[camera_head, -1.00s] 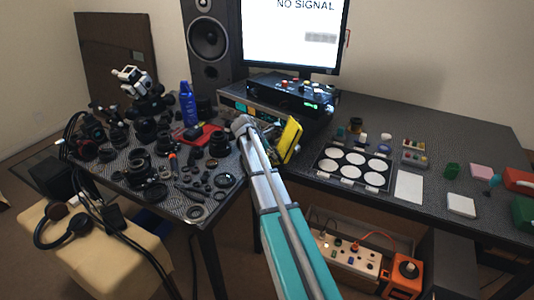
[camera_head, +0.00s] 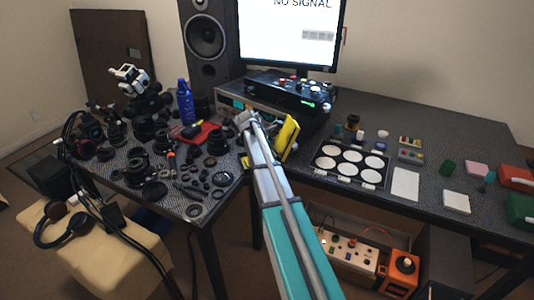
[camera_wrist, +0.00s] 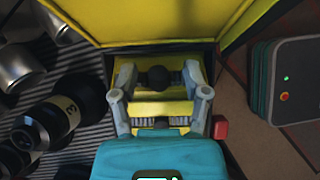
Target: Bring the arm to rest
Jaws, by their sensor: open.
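My arm (camera_head: 292,235) reaches up from the bottom of the head view over the gap between the two tables, its far end near the black equipment. My gripper's fingers cannot be made out there. In the wrist view my gripper (camera_wrist: 160,78) is open, with its two grey fingers spread apart. A yellow thing with a tilted panel (camera_wrist: 150,22) lies in front of and around the fingers. A dark round knob shows between them; I cannot tell if anything touches. A yellow panel (camera_head: 288,138) also stands beside my arm's end in the head view.
Lens parts crowd the left table around a red tray (camera_head: 208,134). A blue bottle (camera_head: 185,103) stands behind them. A black box (camera_head: 290,92) sits below the monitor (camera_head: 290,38). The right table has a tray of white discs (camera_head: 347,165) and clear room at its back.

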